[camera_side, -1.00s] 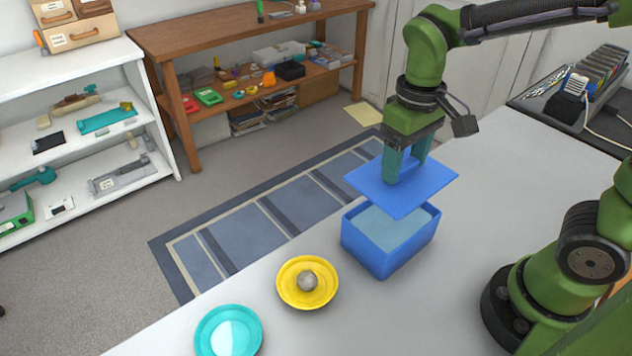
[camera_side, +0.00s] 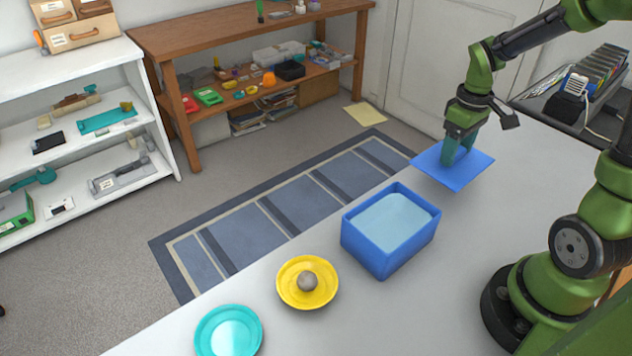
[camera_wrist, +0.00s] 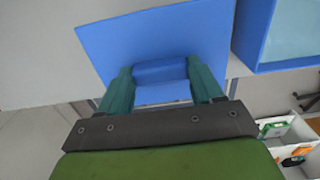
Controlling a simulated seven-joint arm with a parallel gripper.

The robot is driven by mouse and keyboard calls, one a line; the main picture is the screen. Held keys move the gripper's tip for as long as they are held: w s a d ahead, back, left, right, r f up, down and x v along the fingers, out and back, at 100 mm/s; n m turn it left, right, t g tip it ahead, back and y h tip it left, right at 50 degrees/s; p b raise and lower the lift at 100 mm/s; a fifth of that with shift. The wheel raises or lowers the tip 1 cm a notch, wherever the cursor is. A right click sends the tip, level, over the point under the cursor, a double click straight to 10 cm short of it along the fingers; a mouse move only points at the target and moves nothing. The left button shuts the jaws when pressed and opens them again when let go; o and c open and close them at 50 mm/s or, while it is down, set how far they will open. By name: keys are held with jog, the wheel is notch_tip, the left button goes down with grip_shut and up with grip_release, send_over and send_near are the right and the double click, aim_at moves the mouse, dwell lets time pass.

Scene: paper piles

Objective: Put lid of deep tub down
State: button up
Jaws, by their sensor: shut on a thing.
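The flat blue lid (camera_side: 470,172) is held by my gripper (camera_side: 459,150), which is shut on the block-shaped handle on its top. The lid is beyond the tub and to its right in the side view. I cannot tell whether it touches the table. The deep blue tub (camera_side: 378,252) stands open on the table, with a pale blue surface inside. In the wrist view the lid (camera_wrist: 150,35) lies under my gripper (camera_wrist: 160,75), its handle between the two teal fingers. Part of the tub (camera_wrist: 252,35) shows at the upper right there.
A yellow plate (camera_side: 291,294) with a grey ball (camera_side: 307,281) and a turquoise plate (camera_side: 205,335) lie near the tub on the grey table (camera_side: 450,260). A rack (camera_side: 602,75) stands beyond the table's far right end. The table right of the tub is clear.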

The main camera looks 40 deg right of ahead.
notch_tip(320, 180, down, 9)
jog(key=shift+r, duration=0.15)
dwell(0.4)
jog(key=o, duration=1.1)
notch_tip(320, 180, up, 12)
jog(key=shift+a+f, duration=0.1)
jog(key=s+a+r+m+t+y, duration=0.1)
jog(key=s+a+r+m+t, duration=0.1)
jog(key=a+r, duration=0.3)
jog(key=s+a+r+m+t+y, duration=0.1)
jog(key=a+r+t, duration=0.4)
jog(key=a, duration=0.7)
jog(key=shift+s+r+m, duration=0.35)
jog(key=shift+s+m, duration=0.15)
jog(key=shift+s, duration=0.75)
